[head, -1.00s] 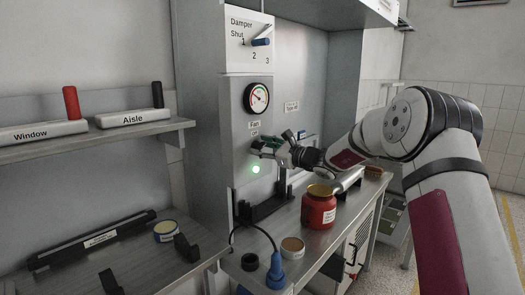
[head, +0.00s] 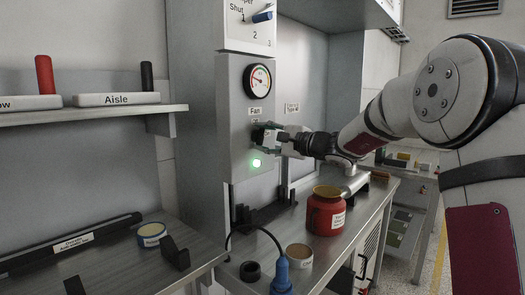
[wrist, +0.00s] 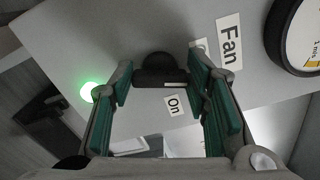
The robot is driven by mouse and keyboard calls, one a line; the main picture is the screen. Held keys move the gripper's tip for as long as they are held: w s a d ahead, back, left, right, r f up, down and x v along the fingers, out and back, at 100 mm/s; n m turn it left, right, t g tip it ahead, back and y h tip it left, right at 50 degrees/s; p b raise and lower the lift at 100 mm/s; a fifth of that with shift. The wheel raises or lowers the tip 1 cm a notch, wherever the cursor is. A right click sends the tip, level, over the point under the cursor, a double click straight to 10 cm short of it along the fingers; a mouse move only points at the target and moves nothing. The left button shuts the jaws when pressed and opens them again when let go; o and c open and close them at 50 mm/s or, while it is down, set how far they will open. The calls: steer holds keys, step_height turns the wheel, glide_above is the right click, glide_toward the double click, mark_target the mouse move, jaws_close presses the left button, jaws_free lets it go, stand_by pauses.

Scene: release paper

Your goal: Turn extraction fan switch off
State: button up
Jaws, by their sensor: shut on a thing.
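The fan switch is a dark knob (wrist: 160,70) on the grey panel. It sits between my gripper's green-padded fingertips (wrist: 162,78) in the wrist view. A "Fan" label (wrist: 229,40) and an "On" label (wrist: 175,105) are beside it, with another label partly hidden by a finger. In the head view my gripper (head: 267,140) is shut on the switch below the "Fan" label (head: 255,110). A green light (head: 256,162) glows below it and also shows in the wrist view (wrist: 90,92). The knob's exact setting is hard to tell.
A round gauge (head: 259,81) and a damper lever (head: 262,14) are above. A shelf on the left holds the "Aisle" block (head: 117,99).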

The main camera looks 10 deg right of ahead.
steer(key=shift+a+f+n+b, duration=0.15)
steer(key=shift+n+b, duration=0.7)
steer(key=shift+b, duration=0.8)
steer(key=shift+d+f+n+b, duration=0.1)
steer(key=shift+n+b, duration=0.75)
steer(key=shift+b, duration=0.75)
steer(key=shift+r+n+b, duration=0.1)
steer(key=shift+n+b, duration=0.3)
steer(key=shift+b, duration=0.45)
steer(key=o, duration=1.2)
steer(key=shift+c, duration=0.2)
steer(key=shift+s, duration=0.1)
steer(key=shift+s+d, duration=0.2)
steer(key=shift+d, duration=0.05)
steer(key=v, duration=1.1)
steer(key=shift+s, duration=0.2)
